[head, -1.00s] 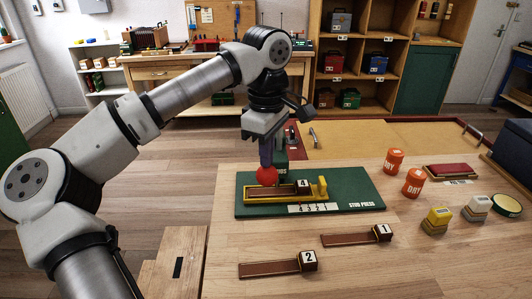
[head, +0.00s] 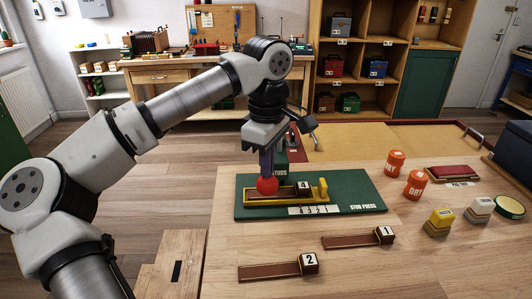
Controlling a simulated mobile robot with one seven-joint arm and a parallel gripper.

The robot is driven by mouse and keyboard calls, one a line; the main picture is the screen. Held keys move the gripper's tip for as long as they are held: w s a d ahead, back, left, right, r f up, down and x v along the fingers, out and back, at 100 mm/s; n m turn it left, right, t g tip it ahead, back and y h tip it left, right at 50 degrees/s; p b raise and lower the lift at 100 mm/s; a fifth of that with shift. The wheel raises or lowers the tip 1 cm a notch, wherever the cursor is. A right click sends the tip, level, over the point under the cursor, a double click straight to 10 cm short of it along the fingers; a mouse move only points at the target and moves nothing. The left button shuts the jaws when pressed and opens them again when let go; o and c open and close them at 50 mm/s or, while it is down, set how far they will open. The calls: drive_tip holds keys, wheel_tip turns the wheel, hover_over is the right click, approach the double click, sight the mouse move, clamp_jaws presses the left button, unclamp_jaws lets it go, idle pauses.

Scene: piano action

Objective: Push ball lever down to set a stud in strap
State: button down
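The stud press is a green board (head: 345,201) labelled STUD PRESS on the table. The lever's red ball (head: 267,186) sits low over the left part of the yellow cradle (head: 322,189). A brown strap with block 4 (head: 304,188) lies in the cradle; the ball hides part of it. My gripper (head: 267,173) points straight down, its fingers together and empty, with the tips at the top of the ball and seemingly touching it. The stud and the lever's arm are mostly hidden behind the ball and fingers.
Straps with block 1 (head: 384,235) and block 2 (head: 308,263) lie in front of the press. The front right tabletop is clear.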

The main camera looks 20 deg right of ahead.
sight(267, 182)
drive_tip(key=shift+s+f+b, duration=0.3)
drive_tip(key=shift+f+b, duration=0.3)
drive_tip(key=shift+f, duration=0.45)
drive_tip(key=shift+s+a+f+b, duration=0.1)
drive_tip(key=shift+s+f+b, duration=0.1)
drive_tip(key=shift+f+b, duration=0.6)
drive_tip(key=shift+f, duration=0.2)
drive_tip(key=shift+s+f+b, duration=0.15)
drive_tip(key=shift+f+b, duration=0.5)
drive_tip(key=shift+f, duration=0.25)
